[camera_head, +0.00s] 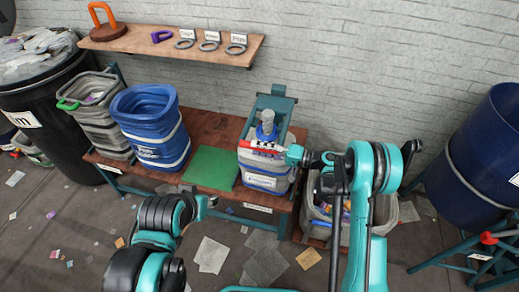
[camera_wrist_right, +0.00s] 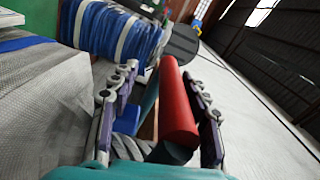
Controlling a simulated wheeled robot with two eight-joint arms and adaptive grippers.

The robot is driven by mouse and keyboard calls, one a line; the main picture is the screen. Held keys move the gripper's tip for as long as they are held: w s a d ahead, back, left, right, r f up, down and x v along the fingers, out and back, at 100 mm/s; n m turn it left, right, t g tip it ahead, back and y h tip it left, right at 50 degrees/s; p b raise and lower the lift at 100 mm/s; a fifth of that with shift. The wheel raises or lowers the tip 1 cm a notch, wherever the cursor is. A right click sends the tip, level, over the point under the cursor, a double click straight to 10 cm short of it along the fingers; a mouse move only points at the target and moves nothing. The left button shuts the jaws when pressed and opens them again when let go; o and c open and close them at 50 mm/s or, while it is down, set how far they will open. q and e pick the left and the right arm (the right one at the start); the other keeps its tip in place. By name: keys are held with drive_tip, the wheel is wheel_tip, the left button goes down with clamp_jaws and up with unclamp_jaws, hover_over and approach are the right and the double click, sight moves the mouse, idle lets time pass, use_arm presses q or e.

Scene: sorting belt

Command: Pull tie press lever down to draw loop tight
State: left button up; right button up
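The tie press (camera_head: 278,102) is a teal frame at the right end of the wooden bench. A grey and blue bag (camera_head: 264,181) with a gathered neck (camera_head: 267,122) stands in it. The red press lever (camera_head: 262,147) lies across the front of the neck. My right gripper (camera_head: 288,153) is at the lever's right end. In the right wrist view the red lever grip (camera_wrist_right: 177,105) lies between the fingers of my gripper (camera_wrist_right: 160,72), close to the right finger, with a gap on the left. My left gripper (camera_head: 203,204) is low before the bench; its fingers are unclear.
A green pad (camera_head: 211,167), a blue basket (camera_head: 151,125) and a grey basket (camera_head: 98,115) are on the bench to the left. A shelf (camera_head: 170,43) holds rings. A crate (camera_head: 321,213) is right of the press; a blue drum (camera_head: 484,160) stands far right. Scraps litter the floor.

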drive_tip(key=s+d, duration=0.2)
drive_tip(key=d, duration=0.9)
drive_tip(key=shift+s+d, duration=0.15)
drive_tip(key=shift+d, duration=0.25)
